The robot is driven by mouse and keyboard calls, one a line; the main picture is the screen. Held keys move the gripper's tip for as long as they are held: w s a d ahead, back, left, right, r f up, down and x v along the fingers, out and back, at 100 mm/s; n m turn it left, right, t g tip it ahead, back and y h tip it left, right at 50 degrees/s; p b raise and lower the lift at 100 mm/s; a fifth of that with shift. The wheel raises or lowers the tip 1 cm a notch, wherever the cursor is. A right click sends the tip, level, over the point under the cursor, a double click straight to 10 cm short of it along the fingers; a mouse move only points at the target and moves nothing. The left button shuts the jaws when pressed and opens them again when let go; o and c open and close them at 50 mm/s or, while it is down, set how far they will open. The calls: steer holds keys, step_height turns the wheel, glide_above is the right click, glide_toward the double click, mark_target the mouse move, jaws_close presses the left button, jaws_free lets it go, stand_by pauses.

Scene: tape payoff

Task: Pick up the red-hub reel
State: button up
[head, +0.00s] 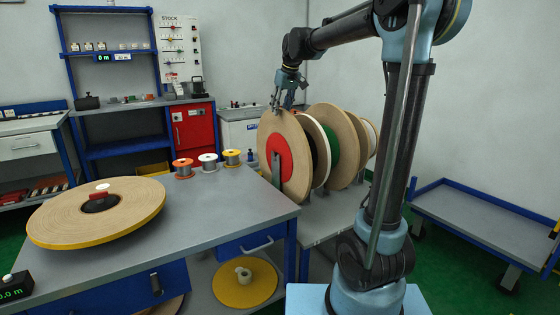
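The red-hub reel (297,172) stands upright at the near left end of a row of large reels. It has tan flanges and a red centre. My gripper (279,107) points down at the top rim of this reel, from above and slightly left in the picture. Its fingertips are small and overlap the rim in view, so I cannot tell whether they touch it or are open or shut. A grey upright support (276,171) stands in front of the red hub.
More large reels (342,140) stand close behind, one with green. A workbench (225,205) on the left holds a flat tan reel (60,212) and three small spools (208,162). A low blue-edged cart (480,215) stands at the right. Green floor shows between.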

mark_target(279, 123)
steer(key=shift+d+x, duration=0.15)
steer(key=shift+x, duration=1.85)
steer(key=shift+d+x, duration=0.15)
steer(key=shift+x, duration=1.85)
steer(key=shift+s+f, duration=0.1)
steer(key=shift+s, duration=0.1)
jaws_close()
